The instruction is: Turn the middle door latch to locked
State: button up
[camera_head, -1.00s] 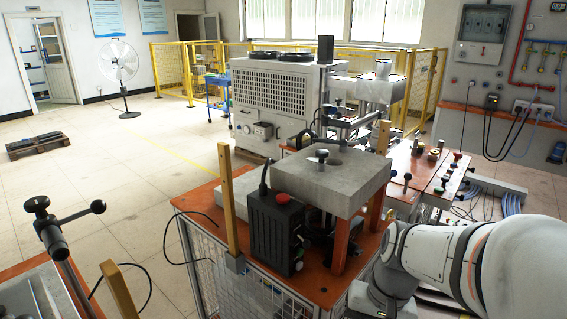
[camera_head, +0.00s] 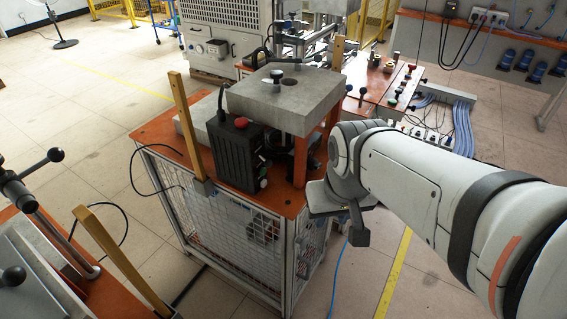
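The induction heater cabinet has an orange top (camera_head: 160,133) and wire-mesh side panels (camera_head: 235,235) in a silver frame. I cannot make out a middle door latch; small dark fittings show on the narrow right side (camera_head: 312,245), but they are too small to tell apart. My white arm comes in from the right. My gripper (camera_head: 357,232) shows as a grey part at the arm's end, pointing down just right of the cabinet, apparently apart from it. Its fingers are not clear, so open or shut cannot be told.
On the cabinet stand a black control box (camera_head: 237,155) with a red button and a thick grey slab (camera_head: 285,98) on orange posts. Another bench (camera_head: 40,270) with black-knobbed levers is at the left. Floor with a yellow line (camera_head: 395,275) is free right of the cabinet.

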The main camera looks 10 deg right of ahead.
aim_at(304, 243)
jog(key=u, duration=0.15)
jog(key=k, duration=0.45)
jog(key=z, duration=0.25)
jog(key=i, duration=0.6)
jog(key=z, duration=0.55)
jog(key=k, duration=0.65)
